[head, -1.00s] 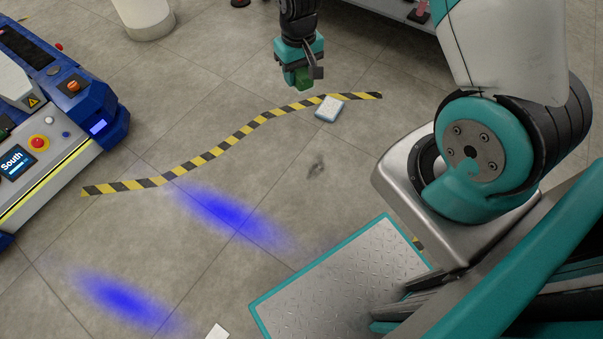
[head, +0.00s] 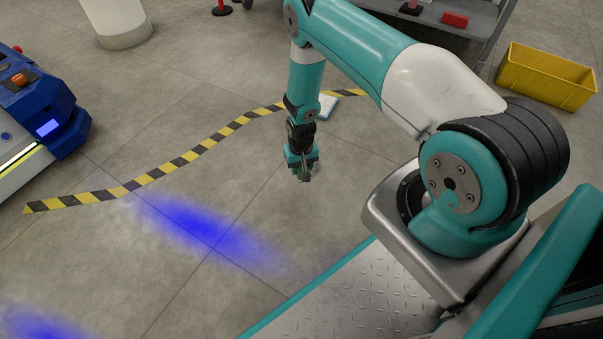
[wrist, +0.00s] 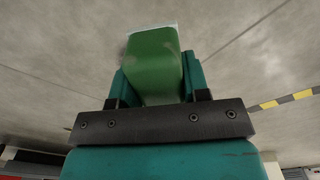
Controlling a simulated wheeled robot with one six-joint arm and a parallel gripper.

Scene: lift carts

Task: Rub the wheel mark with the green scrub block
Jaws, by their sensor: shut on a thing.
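My gripper (head: 303,174) is low over the floor in the middle of the head view, shut on the green scrub block (wrist: 153,65). In the wrist view the block sits between the two teal fingers, with a pale edge at its far end. In the head view the block is mostly hidden by the gripper. The wheel mark does not show now; the gripper and forearm cover that part of the floor. I cannot tell whether the block touches the floor.
A striped yellow-black tape (head: 190,157) crosses the floor. A white-and-blue block (head: 327,106) lies beside it, behind my forearm. A blue cart (head: 50,122) stands left, a white post (head: 122,30) at the back. A yellow crate (head: 546,78) is at right. Blue light (head: 200,228) falls on open floor.

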